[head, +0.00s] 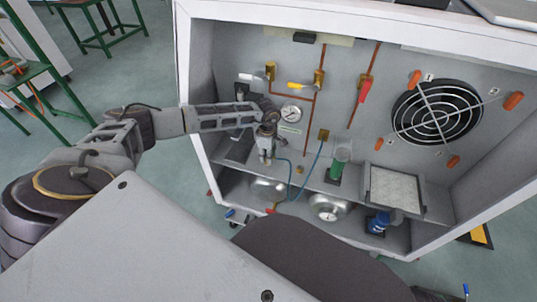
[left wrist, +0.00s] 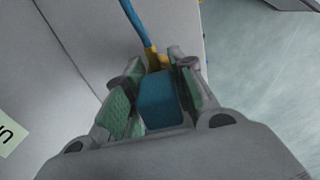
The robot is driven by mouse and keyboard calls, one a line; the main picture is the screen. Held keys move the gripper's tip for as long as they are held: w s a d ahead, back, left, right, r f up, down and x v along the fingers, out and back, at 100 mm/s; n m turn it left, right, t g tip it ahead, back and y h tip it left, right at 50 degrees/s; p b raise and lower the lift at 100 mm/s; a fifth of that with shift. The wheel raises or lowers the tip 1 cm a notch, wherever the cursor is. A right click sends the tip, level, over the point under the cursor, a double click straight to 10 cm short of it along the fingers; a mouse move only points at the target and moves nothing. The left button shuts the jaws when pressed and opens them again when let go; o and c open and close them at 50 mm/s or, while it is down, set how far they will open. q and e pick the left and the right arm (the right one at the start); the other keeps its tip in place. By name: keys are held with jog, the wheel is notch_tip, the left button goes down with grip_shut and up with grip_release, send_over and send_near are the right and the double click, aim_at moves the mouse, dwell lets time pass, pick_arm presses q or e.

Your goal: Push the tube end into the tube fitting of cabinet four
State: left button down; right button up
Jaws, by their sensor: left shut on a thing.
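My left gripper (head: 266,158) is inside the open cabinet (head: 228,60), in front of its back wall and above the lower shelf. In the left wrist view my left gripper (left wrist: 160,92) has its green-padded fingers shut on a blue block-like piece (left wrist: 162,100), which appears to be the tube end. A brass-coloured fitting (left wrist: 155,58) and a blue tube (left wrist: 130,15) show just beyond the fingertips. In the head view a blue tube (head: 313,165) hangs from a brass fitting (head: 323,135) on the back wall. I cannot tell which fitting is cabinet four's. My right gripper is not in view.
A pressure gauge (head: 291,113) and a red-handled valve (head: 365,90) are on the back wall. A green cylinder (head: 341,158) and a filter panel (head: 395,188) are to the right. A fan (head: 438,112) is further right. Round metal vessels (head: 329,207) sit below.

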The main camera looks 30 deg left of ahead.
pick_arm(q)
jog(key=shift+r+p, duration=1.9)
jog(key=shift+r, duration=0.75)
dwell(0.9)
jog(key=shift+r+p, duration=0.95)
jog(key=shift+r, duration=0.45)
jog(key=shift+w+d, duration=0.1)
jog(key=shift+d, duration=0.1)
jog(key=shift+w+d+f, duration=0.1)
jog(key=shift+w+d, duration=0.05)
jog(key=shift+d, duration=0.5)
jog(key=shift+w+d+f, duration=0.1)
jog(key=shift+w+d, duration=0.05)
jog(key=shift+d, duration=0.5)
jog(key=d, duration=0.2)
jog(key=w+d+b, duration=0.1)
jog(key=d, duration=0.1)
jog(key=shift+w+d+f, duration=0.1)
jog(key=shift+d, duration=0.15)
jog(key=w+d+b, duration=0.1)
jog(key=d, duration=0.5)
jog(key=shift+w+f+b, duration=0.15)
jog(key=shift+f+b, duration=0.1)
jog(key=shift+b, duration=0.15)
